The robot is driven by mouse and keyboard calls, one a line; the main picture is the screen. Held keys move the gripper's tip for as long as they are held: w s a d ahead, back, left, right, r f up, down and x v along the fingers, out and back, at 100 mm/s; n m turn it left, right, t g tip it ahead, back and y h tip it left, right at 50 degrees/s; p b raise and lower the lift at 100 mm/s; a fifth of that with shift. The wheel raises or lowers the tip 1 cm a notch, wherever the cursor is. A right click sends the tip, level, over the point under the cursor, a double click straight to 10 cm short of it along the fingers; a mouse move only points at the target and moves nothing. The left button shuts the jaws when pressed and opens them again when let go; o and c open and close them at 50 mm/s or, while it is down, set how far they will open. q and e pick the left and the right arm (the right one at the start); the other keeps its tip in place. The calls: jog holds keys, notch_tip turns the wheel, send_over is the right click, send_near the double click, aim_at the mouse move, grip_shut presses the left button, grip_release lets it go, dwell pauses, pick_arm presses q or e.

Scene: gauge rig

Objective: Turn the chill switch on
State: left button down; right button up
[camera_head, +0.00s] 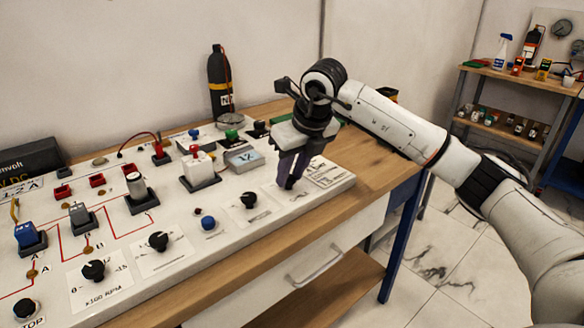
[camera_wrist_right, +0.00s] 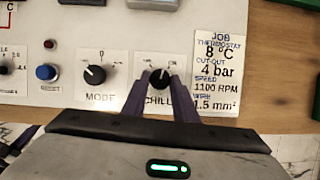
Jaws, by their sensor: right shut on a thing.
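The chill switch (camera_wrist_right: 160,77) is a small black rotary knob on a white plate marked CHILL, at the panel's right end. In the right wrist view the two dark fingers of my right gripper (camera_wrist_right: 160,88) stand on either side of the knob and are shut on it. A light pointer mark shows on the knob, but its exact setting is hard to read. In the head view my right gripper (camera_head: 291,178) points down onto the panel and hides the knob. My left gripper is in neither view.
The black MODE knob (camera_wrist_right: 94,75) is just left of the chill plate, with the blue RESET button (camera_wrist_right: 46,72) beyond it. A printed job card (camera_wrist_right: 217,75) lies close on the right. A black bottle (camera_head: 220,85) stands behind the white panel (camera_head: 225,228).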

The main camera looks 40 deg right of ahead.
jog(key=m+h, duration=0.1)
jog(key=m, duration=0.2)
jog(key=shift+a, duration=0.2)
jog(key=shift+m+p, duration=0.3)
jog(key=shift+m, duration=0.2)
jog(key=shift+h, duration=0.3)
jog(key=o, duration=1.1)
jog(key=shift+c, duration=0.2)
jog(key=v, duration=1)
jog(key=shift+r, duration=0.25)
